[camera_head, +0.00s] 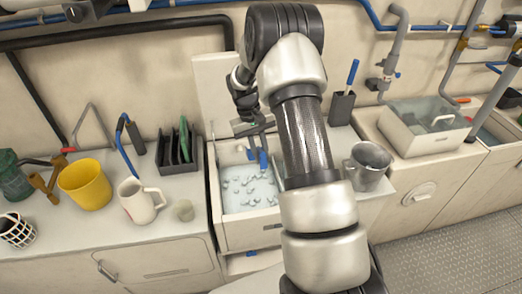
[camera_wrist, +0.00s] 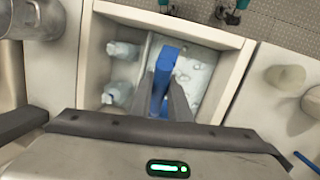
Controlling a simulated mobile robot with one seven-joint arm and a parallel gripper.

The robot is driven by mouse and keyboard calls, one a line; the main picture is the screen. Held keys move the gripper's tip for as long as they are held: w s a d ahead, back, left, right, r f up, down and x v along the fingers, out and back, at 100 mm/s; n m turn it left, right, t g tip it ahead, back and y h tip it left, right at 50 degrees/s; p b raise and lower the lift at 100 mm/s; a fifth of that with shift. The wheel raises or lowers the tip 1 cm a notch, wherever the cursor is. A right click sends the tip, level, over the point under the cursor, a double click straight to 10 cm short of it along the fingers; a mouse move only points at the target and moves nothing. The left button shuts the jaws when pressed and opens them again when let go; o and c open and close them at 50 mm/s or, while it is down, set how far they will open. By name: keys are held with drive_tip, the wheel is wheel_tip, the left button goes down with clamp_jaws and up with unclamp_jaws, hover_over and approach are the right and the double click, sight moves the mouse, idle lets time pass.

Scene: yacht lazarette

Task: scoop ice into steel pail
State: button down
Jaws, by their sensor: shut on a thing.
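My gripper (camera_wrist: 161,84) is shut on a blue scoop handle (camera_wrist: 165,56) over the open ice bin (camera_wrist: 236,84). In the head view the blue handle (camera_head: 263,160) hangs below my gripper (camera_head: 257,150), above or at the ice (camera_head: 246,190). The scoop's bowl is hidden, so I cannot tell whether it holds ice. The ice lies as pale lumps in the bin's compartment. The steel pail (camera_head: 368,165) stands upright on the counter right of the bin, partly behind my arm. Its edge also shows at the top left of the wrist view (camera_wrist: 38,18).
Two clear bottles (camera_wrist: 122,50) lie in the bin's side compartment. A raised lid (camera_head: 212,88) stands behind the bin. A dark holder (camera_head: 341,107) stands behind the pail.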

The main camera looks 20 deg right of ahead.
drive_tip(key=w+a+f+b+x, duration=0.1)
drive_tip(key=w+b+x, duration=0.1)
drive_tip(key=b+x, duration=0.6)
drive_tip(key=w+a+b+x, duration=0.15)
drive_tip(key=b+x, duration=0.25)
drive_tip(key=x, duration=0.8)
drive_tip(key=s+d+p+v, duration=0.1)
drive_tip(key=p+v, duration=0.4)
drive_tip(key=v, duration=0.4)
drive_tip(key=s+d+r+p+v, duration=0.1)
drive_tip(key=s+p+v, duration=0.1)
drive_tip(key=p+v, duration=0.4)
drive_tip(key=s+d+p+v, duration=0.1)
drive_tip(key=p+v, duration=0.4)
drive_tip(key=v, duration=0.7)
drive_tip(key=shift+s+d+r+p, duration=0.15)
drive_tip(key=shift+s+d+p, duration=0.1)
drive_tip(key=shift+s+p, duration=0.15)
